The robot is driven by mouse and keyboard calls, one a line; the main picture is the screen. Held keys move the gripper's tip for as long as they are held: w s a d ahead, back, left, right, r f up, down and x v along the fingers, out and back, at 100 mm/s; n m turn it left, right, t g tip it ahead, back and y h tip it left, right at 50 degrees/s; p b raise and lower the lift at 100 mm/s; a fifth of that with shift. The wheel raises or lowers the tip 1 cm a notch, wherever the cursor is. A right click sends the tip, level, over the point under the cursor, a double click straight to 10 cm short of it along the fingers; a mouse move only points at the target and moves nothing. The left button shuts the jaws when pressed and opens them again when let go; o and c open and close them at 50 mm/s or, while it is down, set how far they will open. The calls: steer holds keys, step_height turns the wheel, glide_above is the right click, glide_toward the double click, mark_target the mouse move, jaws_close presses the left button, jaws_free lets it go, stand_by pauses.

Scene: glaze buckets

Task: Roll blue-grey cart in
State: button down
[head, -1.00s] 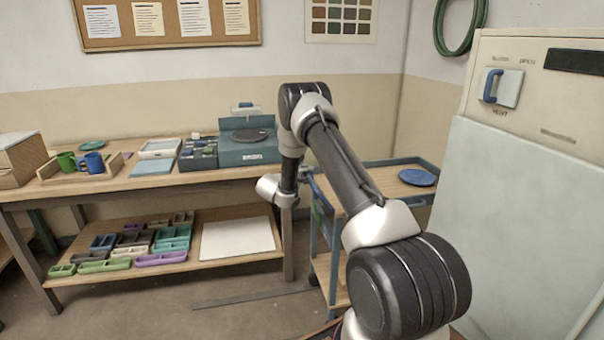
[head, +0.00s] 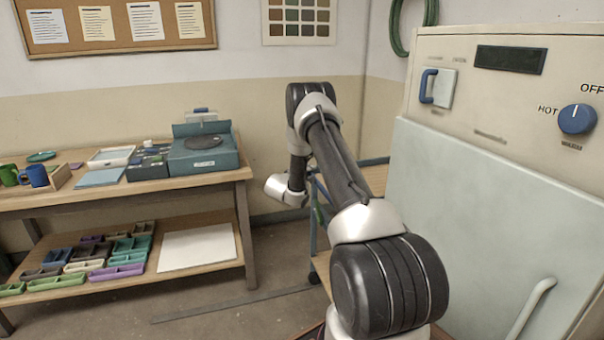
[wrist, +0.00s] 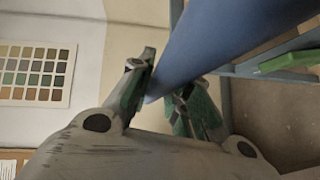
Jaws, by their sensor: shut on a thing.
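The blue-grey cart (head: 314,240) has wooden shelves and stands right of the workbench in the head view. My arm and the pale cabinet hide much of it. In the wrist view my gripper (wrist: 165,88) is shut on a thick blue-grey bar (wrist: 222,38), which looks like the cart's handle. In the head view my arm links hide most of the gripper.
The pale cabinet (head: 470,220), with a blue handle and a knob, stands close on the right. The workbench (head: 247,190) with trays is on the left. A dark strip (head: 230,304) lies on the floor, with bare floor around it.

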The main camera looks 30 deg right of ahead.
steer(key=shift+s+d, duration=0.15)
steer(key=shift+d, duration=0.3)
steer(key=c, duration=1.3)
jaws_free()
steer(key=shift+d, duration=0.15)
steer(key=shift+s+a, duration=0.2)
steer(key=shift+a, duration=0.35)
steer(key=v, duration=1.1)
steer(key=shift+s, duration=0.1)
